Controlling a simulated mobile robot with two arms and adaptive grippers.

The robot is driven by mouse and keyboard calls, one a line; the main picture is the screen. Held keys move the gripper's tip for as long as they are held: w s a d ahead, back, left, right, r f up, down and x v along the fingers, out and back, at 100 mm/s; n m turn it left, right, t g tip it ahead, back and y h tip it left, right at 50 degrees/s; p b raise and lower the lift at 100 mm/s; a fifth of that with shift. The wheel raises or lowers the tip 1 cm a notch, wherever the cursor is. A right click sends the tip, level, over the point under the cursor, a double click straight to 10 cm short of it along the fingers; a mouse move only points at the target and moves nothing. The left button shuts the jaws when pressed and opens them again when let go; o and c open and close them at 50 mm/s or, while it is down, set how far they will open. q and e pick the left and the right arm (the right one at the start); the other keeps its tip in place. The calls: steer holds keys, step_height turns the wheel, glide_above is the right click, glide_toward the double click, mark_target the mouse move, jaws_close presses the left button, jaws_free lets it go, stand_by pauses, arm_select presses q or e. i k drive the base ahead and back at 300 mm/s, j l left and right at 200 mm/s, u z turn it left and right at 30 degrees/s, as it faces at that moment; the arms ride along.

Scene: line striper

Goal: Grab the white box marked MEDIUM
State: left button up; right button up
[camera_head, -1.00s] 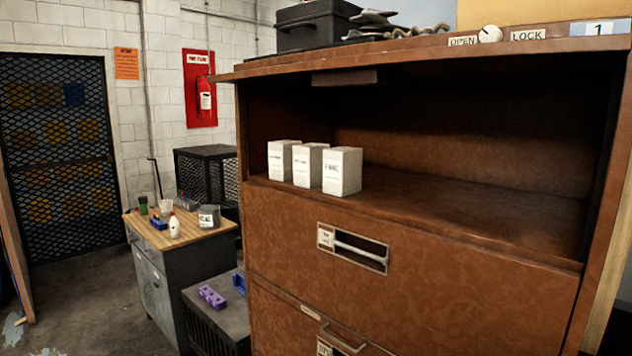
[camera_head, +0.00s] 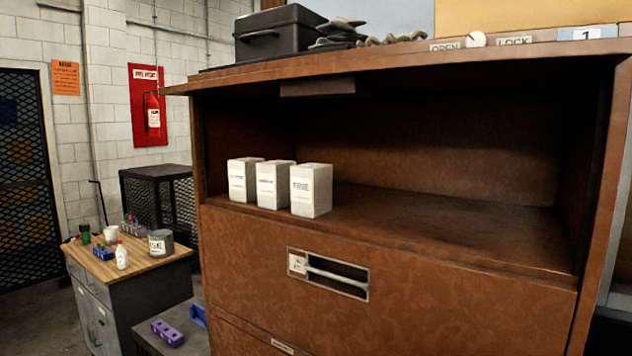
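Three white boxes stand upright in a row at the left end of the open shelf (camera_head: 450,222) of a brown cabinet. They are the left box (camera_head: 243,181), the middle box (camera_head: 273,186) and the right box (camera_head: 311,191). Each has dark print on its front, too small and blurred for me to read, so I cannot tell which is marked MEDIUM. The boxes stand close together near the shelf's front edge. Neither of my grippers is in view.
The shelf right of the boxes is empty. The cabinet top (camera_head: 400,66) overhangs it, and a closed drawer with a handle (camera_head: 335,273) is below. A wood-topped bench (camera_head: 130,266) with bottles and a can stands left. A black case (camera_head: 278,35) sits on top.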

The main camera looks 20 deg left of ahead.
mark_target(274, 176)
steer(key=i+j+z, duration=0.2)
steer(key=j+z, duration=0.15)
steer(key=j, duration=0.95)
steer(key=j+z, duration=0.35)
steer(key=j, duration=0.9)
